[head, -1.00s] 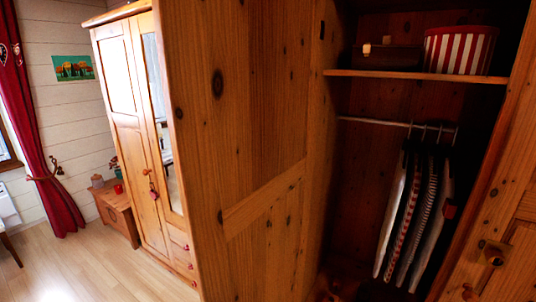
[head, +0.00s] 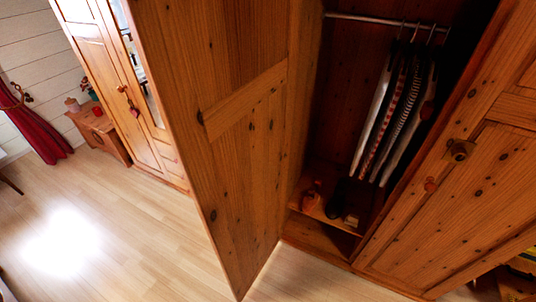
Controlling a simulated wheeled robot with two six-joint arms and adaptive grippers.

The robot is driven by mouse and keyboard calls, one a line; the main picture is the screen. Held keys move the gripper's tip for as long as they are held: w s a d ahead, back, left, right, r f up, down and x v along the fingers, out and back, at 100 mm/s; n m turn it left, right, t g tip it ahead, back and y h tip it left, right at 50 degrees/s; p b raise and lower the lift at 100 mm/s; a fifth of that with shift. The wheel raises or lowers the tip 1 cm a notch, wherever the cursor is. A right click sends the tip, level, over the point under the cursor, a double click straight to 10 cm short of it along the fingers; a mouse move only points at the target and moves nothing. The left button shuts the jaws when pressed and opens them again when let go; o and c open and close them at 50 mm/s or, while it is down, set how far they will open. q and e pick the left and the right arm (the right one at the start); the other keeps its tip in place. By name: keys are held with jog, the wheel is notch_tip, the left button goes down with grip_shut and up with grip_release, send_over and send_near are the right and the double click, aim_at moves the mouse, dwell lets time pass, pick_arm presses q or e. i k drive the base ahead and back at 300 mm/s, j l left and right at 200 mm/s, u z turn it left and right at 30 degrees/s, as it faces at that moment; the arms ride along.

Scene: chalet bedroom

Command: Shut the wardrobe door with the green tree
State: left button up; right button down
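A wooden wardrobe door (head: 235,150) stands wide open in the head view, swung out toward me from the left side of the open compartment. I see its knotty pine face with a cross rail. No green tree shows on the part in view. Inside the dark compartment, striped and white clothes (head: 398,115) hang from a rail (head: 385,20). A second wardrobe door (head: 450,180), to the right, is shut and has a round knob (head: 459,149). Neither gripper is in view.
Shoes (head: 340,200) sit on the compartment's low shelf. Another wooden wardrobe (head: 118,75) with a mirror stands behind the open door at left. A small wooden chest (head: 100,135) and a red curtain (head: 38,125) are beyond it. The pale wood floor (head: 130,235) at left is clear.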

aim_at(220, 75)
jog(key=j+z, duration=1.2)
jog(key=k+j, duration=0.1)
jog(key=j, duration=0.3)
jog(key=k+j, duration=0.15)
jog(key=j, duration=0.25)
jog(key=k+j+z, duration=0.1)
jog(key=j, duration=0.35)
jog(key=i+z, duration=0.1)
jog(key=i+j, duration=0.05)
jog(key=i, duration=0.05)
